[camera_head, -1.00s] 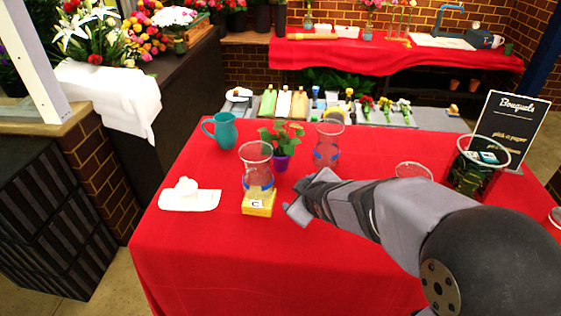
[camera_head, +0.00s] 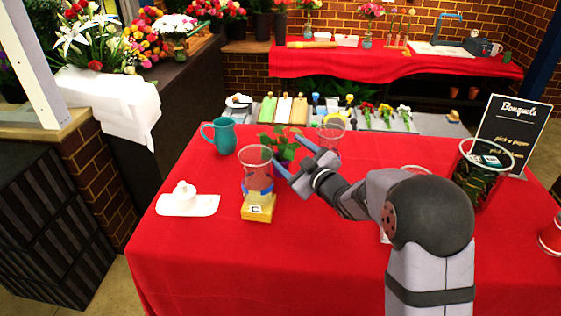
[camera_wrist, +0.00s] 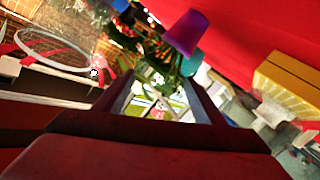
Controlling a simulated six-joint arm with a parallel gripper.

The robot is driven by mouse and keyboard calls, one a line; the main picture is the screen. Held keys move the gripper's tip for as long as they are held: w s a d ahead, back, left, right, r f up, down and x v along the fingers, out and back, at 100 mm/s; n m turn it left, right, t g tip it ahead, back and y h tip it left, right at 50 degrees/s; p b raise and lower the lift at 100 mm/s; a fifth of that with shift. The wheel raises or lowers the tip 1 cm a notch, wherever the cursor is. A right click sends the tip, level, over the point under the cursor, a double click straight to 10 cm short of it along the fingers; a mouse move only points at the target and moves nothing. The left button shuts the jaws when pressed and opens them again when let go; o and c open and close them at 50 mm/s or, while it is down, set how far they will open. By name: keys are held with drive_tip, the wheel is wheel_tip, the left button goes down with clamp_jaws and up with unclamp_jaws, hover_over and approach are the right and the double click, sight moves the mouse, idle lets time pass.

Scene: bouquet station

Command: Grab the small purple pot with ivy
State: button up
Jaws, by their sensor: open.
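The ivy plant (camera_head: 278,143) shows in the head view behind my gripper, between two clear glass vases. Its purple pot is hidden there by my gripper and the front vase. In the wrist view the small purple pot (camera_wrist: 186,32) is at the top, with green ivy (camera_wrist: 150,45) beside it, ahead of the fingers. My gripper (camera_head: 291,157) is open and empty, with its fingers pointing toward the plant. It also shows in the wrist view (camera_wrist: 158,100) with its fingers apart. The pot does not appear to be between the fingers.
A teal pitcher (camera_head: 224,136) stands back left. The front of the red table (camera_head: 250,270) is clear.

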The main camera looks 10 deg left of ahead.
sight(286, 149)
drive_tip(key=w+m, duration=0.1)
drive_tip(key=m+y, duration=0.1)
drive_tip(key=shift+w+a+f+m, duration=0.2)
drive_tip(key=shift+w+f+m, duration=0.1)
drive_tip(key=shift+w+f, duration=0.1)
drive_tip(key=shift+w+a+f+m+y, duration=0.15)
drive_tip(key=shift+w+m+y, duration=0.3)
drive_tip(key=shift+m, duration=0.75)
drive_tip(key=shift+p+x, duration=1.55)
drive_tip(key=shift+x, duration=2.15)
clamp_jaws()
